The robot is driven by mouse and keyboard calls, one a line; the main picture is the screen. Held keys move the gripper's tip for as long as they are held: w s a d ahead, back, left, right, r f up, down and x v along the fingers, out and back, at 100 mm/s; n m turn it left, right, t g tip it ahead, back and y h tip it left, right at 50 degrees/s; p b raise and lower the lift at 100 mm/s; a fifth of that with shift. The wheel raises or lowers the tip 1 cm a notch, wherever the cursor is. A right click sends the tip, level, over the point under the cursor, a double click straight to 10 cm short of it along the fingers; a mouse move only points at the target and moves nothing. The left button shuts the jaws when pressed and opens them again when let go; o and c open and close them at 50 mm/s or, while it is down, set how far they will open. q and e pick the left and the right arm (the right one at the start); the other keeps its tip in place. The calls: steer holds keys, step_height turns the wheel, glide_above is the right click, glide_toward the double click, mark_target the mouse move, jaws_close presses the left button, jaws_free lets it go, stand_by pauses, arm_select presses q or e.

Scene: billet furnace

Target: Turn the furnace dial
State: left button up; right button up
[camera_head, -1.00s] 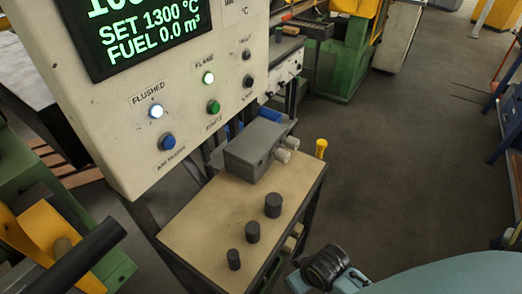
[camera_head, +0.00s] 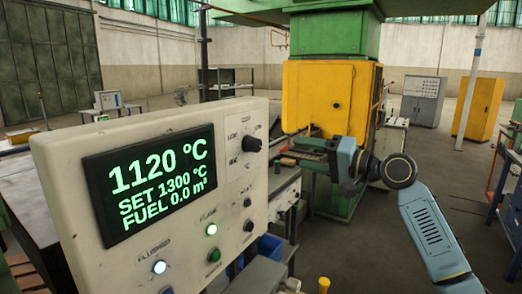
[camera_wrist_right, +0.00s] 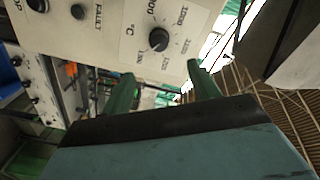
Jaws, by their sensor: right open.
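The furnace dial (camera_head: 251,144) is a black round knob at the upper right of the cream control panel (camera_head: 262,112). In the right wrist view, the dial (camera_wrist_right: 158,40) shows ahead of the fingers, with a printed temperature scale and °C around it. My right gripper (camera_head: 303,151) is to the right of the panel with its fingers pointing left toward the dial, apart from it. In the right wrist view, its two green fingers (camera_wrist_right: 162,71) are spread with nothing between them. My left gripper is not in view.
The panel's display (camera_head: 152,182) reads 1120 °C, SET 1300 °C, FUEL 0.0 m³. Below the dial are smaller knobs, a lit lamp (camera_head: 211,229) and a green button (camera_head: 214,255). A yellow and green machine (camera_head: 325,95) stands behind my right gripper. Open floor lies at right.

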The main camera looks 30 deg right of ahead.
mark_target(259, 146)
steer(key=p+x, duration=0.4)
steer(key=x, duration=0.8)
steer(key=shift+w+a+f, duration=0.1)
steer(key=shift+w+a, duration=0.25)
steer(key=shift+w, duration=0.1)
